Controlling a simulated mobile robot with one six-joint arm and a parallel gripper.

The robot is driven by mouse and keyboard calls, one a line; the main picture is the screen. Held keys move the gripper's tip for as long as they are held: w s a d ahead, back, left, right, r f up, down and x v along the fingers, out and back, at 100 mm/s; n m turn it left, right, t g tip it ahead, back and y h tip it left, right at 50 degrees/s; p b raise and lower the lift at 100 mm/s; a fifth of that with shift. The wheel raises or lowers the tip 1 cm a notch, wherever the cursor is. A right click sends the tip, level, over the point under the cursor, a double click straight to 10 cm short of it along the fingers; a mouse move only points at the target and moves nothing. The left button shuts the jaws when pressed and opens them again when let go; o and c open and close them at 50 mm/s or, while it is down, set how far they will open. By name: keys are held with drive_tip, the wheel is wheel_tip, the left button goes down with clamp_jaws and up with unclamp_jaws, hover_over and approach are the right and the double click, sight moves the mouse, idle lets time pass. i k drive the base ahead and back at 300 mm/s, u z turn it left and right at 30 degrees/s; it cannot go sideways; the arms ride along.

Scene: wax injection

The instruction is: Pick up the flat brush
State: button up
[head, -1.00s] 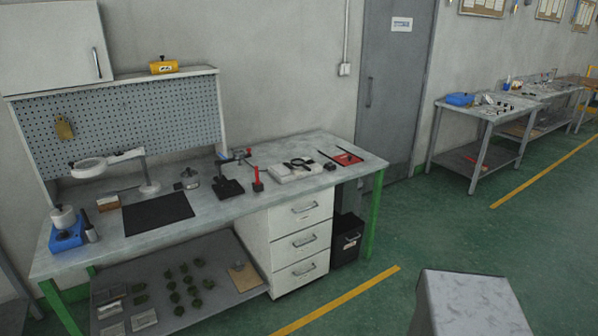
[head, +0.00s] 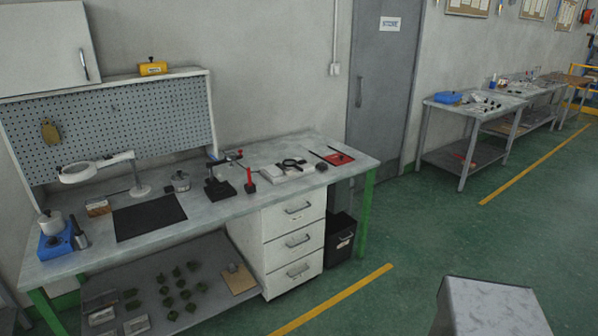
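I cannot make out a flat brush for sure at this distance. The workbench (head: 215,218) stands at the left in the head view, with small tools on its top. A small brown block (head: 98,208) lies at the left of a black mat (head: 150,218). A red upright item (head: 250,183) stands near the middle of the bench. A thin dark stick-like item (head: 318,155) lies beside a red pad (head: 340,158) at the right end. Any of these small items is too small to name. My gripper is not in view.
A magnifier lamp (head: 76,173), a blue device with a pot (head: 54,241) and a small vise-like stand (head: 219,188) are on the bench. A black bin (head: 341,238) stands by its drawers (head: 293,240). Green floor (head: 405,225) is clear between the bench and the far tables (head: 472,115).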

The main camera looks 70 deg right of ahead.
sight(289, 172)
drive_tip(key=z, duration=4.65)
drive_tip(key=i, duration=0.1)
drive_tip(key=u, duration=3.4)
drive_tip(key=i, duration=1)
drive_tip(key=z, duration=0.15)
drive_tip(key=k, duration=0.9)
drive_tip(key=u, duration=0.05)
